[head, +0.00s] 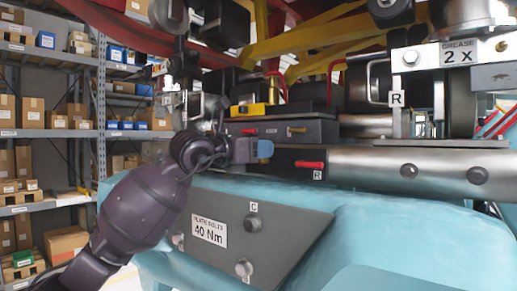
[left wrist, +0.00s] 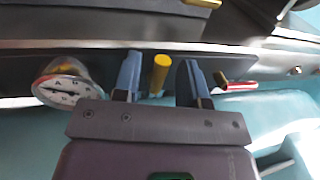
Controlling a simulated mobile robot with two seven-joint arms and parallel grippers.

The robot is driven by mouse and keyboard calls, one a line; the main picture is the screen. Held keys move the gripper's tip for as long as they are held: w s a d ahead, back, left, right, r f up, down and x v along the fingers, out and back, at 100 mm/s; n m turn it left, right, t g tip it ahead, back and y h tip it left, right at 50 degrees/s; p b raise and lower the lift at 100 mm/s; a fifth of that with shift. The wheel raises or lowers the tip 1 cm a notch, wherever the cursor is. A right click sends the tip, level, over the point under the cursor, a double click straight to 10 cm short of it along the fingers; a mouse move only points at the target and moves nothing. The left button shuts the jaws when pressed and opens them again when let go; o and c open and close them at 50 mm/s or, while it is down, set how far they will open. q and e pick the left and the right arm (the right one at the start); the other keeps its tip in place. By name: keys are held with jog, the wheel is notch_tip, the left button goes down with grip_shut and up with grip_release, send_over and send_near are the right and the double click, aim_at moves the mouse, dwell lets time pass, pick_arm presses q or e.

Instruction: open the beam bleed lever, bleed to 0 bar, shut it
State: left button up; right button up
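My left gripper (head: 264,150) is at the dark face of the beam assembly, its blue fingers pointing at it. In the left wrist view the fingers (left wrist: 160,80) are spread. A yellow handle (left wrist: 160,68), likely the beam bleed lever, stands between them with a gap on each side. My right gripper is not in view.
A red lever (head: 311,165) marked R sits right of the gripper, beside a metal tube (head: 420,172). A small brass fitting (left wrist: 220,78) is close to the right finger. A grey plate (head: 270,235) marked 40 Nm is below. Shelves with boxes (head: 32,110) stand at left.

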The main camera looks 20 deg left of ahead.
pick_arm(q)
jog(key=shift+w, duration=0.1)
jog(key=shift+c, duration=0.2)
grip_shut()
